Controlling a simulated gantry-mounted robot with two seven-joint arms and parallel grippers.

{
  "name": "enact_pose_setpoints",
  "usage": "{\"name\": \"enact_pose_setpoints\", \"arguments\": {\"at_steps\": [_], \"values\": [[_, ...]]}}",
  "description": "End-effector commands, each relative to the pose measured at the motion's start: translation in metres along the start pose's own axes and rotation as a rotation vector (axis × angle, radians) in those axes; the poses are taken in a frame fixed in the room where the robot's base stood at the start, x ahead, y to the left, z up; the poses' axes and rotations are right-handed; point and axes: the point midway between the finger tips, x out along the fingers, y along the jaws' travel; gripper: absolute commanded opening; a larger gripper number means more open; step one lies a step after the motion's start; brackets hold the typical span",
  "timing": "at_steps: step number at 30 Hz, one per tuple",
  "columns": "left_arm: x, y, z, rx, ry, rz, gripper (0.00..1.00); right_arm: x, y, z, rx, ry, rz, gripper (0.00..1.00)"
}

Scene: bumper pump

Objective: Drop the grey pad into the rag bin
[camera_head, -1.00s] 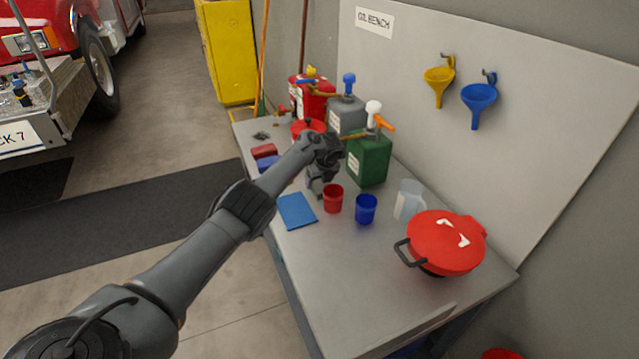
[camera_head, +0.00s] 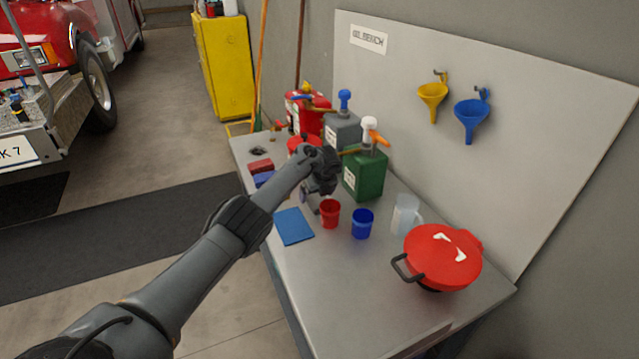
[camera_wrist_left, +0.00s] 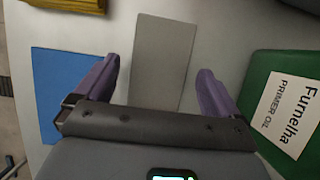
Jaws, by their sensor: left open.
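The grey pad (camera_wrist_left: 162,62) is a flat rectangle on the bench. In the left wrist view it lies between the fingers of my left gripper (camera_wrist_left: 157,78), which is open, with bare bench on both sides of it. In the head view my left gripper (camera_head: 312,196) is over the bench beside the green can, and the arm and gripper hide the pad. A red lidded bin with a black handle (camera_head: 442,255) stands at the bench's near right; no label naming it as the rag bin is readable. My right gripper is not in view.
A blue pad (camera_head: 293,226) lies left of the gripper. A red cup (camera_head: 329,213), blue cup (camera_head: 362,223) and clear jug (camera_head: 405,213) stand between gripper and red bin. The green can (camera_head: 364,175) is close on the right. The bench front is clear.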

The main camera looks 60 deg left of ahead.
Motion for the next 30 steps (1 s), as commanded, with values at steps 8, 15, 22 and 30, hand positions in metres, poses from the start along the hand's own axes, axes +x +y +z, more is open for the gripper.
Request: {"name": "enact_pose_setpoints", "arguments": {"at_steps": [8,15,22,30], "values": [[-0.052,-0.001,0.003,0.002,-0.002,-0.002,0.97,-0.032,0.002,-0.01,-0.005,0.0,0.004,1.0],[-0.09,0.0,0.002,0.002,-0.002,0.0,0.97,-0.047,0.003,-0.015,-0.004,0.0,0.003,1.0],[-0.109,0.0,0.001,0.001,0.0,0.0,0.97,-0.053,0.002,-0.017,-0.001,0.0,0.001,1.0],[-0.112,0.0,0.0,-0.001,-0.002,0.001,0.97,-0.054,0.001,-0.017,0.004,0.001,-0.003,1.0]]}}
